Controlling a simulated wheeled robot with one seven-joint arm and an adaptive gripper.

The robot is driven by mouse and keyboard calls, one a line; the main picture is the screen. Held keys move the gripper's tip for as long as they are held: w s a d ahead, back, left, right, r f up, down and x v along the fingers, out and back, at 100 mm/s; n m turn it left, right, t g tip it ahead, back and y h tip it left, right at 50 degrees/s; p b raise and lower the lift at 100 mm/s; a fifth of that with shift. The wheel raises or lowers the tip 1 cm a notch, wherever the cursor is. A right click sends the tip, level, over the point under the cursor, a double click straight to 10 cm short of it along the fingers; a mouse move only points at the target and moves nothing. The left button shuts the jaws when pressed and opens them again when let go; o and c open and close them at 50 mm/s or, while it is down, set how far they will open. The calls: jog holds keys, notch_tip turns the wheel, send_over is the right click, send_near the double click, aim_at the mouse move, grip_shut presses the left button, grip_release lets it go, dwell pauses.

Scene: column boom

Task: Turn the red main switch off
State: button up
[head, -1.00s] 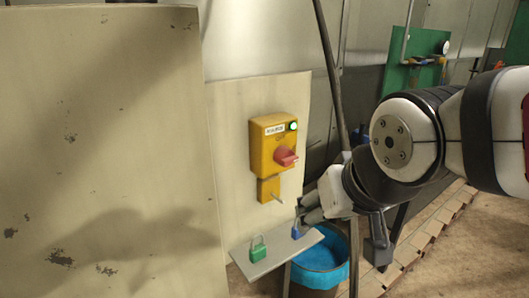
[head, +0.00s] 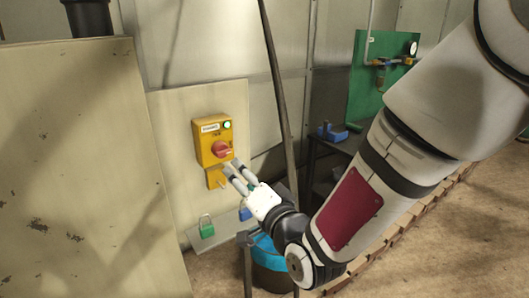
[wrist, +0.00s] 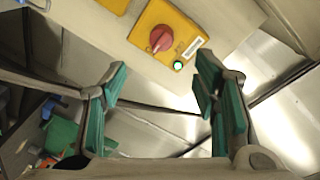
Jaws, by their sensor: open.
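The red main switch (head: 221,150) is a knob on the front of a yellow box (head: 204,137) mounted on a pale panel. A small green light (head: 227,125) glows above the knob. My gripper (head: 231,172) is open and empty, its fingers pointing toward the box from the lower right, just below the knob. The fingertips look apart from the knob, though the exact gap is hard to judge. In the wrist view the red knob (wrist: 161,39) and lit green lamp (wrist: 178,66) lie beyond the spread fingers (wrist: 160,88), near the top.
A lower yellow bracket (head: 215,177) with a peg sits under the box, partly near my fingers. A green padlock (head: 207,227) and a blue padlock (head: 245,213) are on a small shelf (head: 196,239). A blue-rimmed bucket (head: 268,247) stands below. A dark slanted pole (head: 277,85) stands right of the panel.

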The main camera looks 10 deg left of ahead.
aim_at(224, 154)
jog(key=p+x, duration=0.1)
jog(key=x, duration=1.2)
jog(key=shift+w+a+r, duration=0.1)
jog(key=shift+w+r, duration=0.05)
jog(key=shift+w, duration=0.1)
jog(key=c, duration=1.2)
